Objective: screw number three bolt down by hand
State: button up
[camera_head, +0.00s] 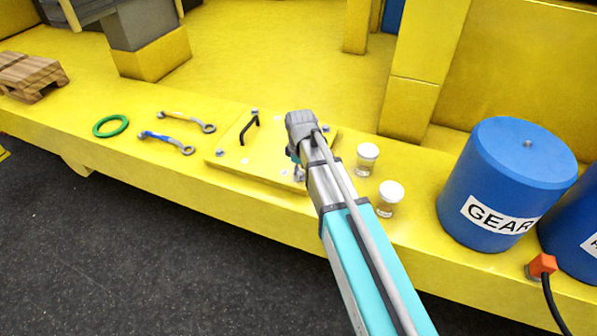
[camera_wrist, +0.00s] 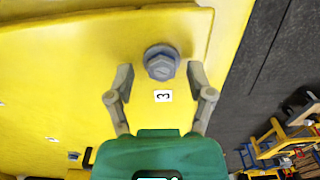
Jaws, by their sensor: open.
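The number three bolt (camera_wrist: 161,62) is a grey hex-head bolt with a washer, near the edge of a yellow cover plate (camera_wrist: 100,45). A white label "3" (camera_wrist: 162,96) sits beside it. My gripper (camera_wrist: 160,73) is open, with one finger on each side of the bolt and gaps to the head. I cannot tell how high the fingertips are above the plate. In the head view the plate (camera_head: 235,165) lies on the yellow ledge, and my arm hides most of the gripper (camera_head: 294,158). A bolt (camera_head: 299,174) shows just under it.
The plate carries a black handle (camera_head: 249,129) and other bolts, including one at its left corner (camera_head: 219,152). Two wrenches (camera_head: 167,142) and a green ring (camera_head: 110,126) lie left. Two white-topped cups (camera_head: 389,197) and a blue GEAR drum (camera_head: 505,185) stand right.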

grip_shut()
jog(key=shift+w+a, duration=0.1)
jog(key=shift+a, duration=0.05)
jog(key=shift+m, duration=0.4)
jog(key=m, duration=1)
jog(key=shift+m, duration=0.4)
